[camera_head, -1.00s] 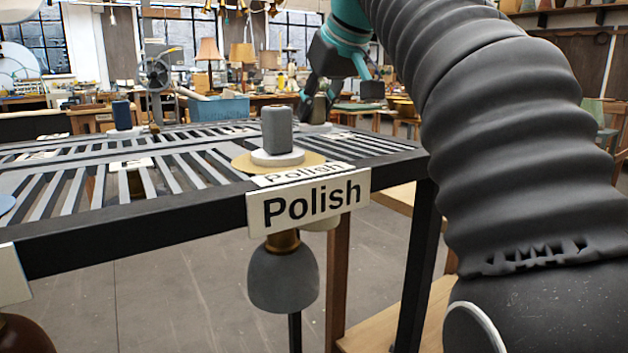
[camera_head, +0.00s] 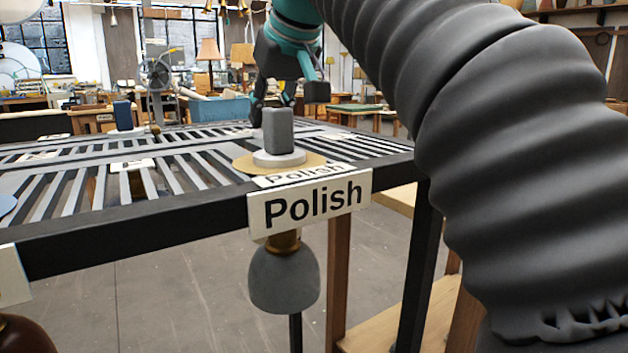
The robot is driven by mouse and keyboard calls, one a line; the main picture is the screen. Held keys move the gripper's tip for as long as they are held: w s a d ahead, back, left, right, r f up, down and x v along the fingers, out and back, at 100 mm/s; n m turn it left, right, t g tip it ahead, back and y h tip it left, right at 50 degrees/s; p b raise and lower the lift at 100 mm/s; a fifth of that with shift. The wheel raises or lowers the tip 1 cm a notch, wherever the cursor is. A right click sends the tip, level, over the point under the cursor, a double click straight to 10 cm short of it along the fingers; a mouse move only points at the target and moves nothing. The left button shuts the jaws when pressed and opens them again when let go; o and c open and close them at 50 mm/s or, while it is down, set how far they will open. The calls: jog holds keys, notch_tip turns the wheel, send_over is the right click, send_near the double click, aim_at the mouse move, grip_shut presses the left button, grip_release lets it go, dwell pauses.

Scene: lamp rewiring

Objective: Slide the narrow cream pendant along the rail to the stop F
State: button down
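My gripper (camera_head: 271,98) hangs over the far right part of the slotted rail table (camera_head: 120,222), its fingers pointing down. The grey block on the near plate partly hides the fingertips, so I cannot tell whether they hold anything. I cannot make out the narrow cream pendant in this view. A stop marked F cannot be picked out either; the pale labels on the slots are too small to read.
A grey block (camera_head: 278,131) stands on a round plate behind the "Polish" sign (camera_head: 310,204). A grey bell-shaped shade (camera_head: 284,279) hangs below the sign. A dark blue block (camera_head: 122,115) stands farther back on the left. A brown shade (camera_head: 28,335) shows at bottom left.

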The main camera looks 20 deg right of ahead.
jog(key=shift+s+a+f+p, duration=0.15)
jog(key=shift+s+a, duration=0.35)
jog(key=shift+a, duration=1.05)
jog(key=shift+s+a+r+p, duration=0.15)
jog(key=shift+s+a, duration=0.3)
jog(key=shift+a, duration=1.05)
jog(key=shift+s+a+f+p, duration=0.2)
jog(key=shift+s+a, duration=0.3)
jog(key=shift+a, duration=1.05)
jog(key=shift+s+a+r+p, duration=0.1)
jog(key=shift+s+a+p, duration=0.2)
jog(key=shift+a, duration=0.65)
jog(key=shift+s+a+p, duration=0.1)
jog(key=shift+s+a, duration=0.25)
jog(key=shift+a, duration=0.6)
jog(key=shift+s+a+r+p, duration=0.1)
jog(key=shift+s+a+p, duration=0.2)
jog(key=shift+a, duration=0.65)
jog(key=shift+s+a+f+p, duration=0.15)
jog(key=shift+s+a, duration=0.2)
jog(key=shift+a, duration=0.55)
jog(key=shift+s+a+r+p, duration=0.15)
jog(key=shift+s+a+p, duration=0.15)
jog(key=shift+a, duration=0.65)
jog(key=c, duration=0.8)
grip_release()
jog(key=shift+c, duration=0.2)
jog(key=shift+r, duration=0.1)
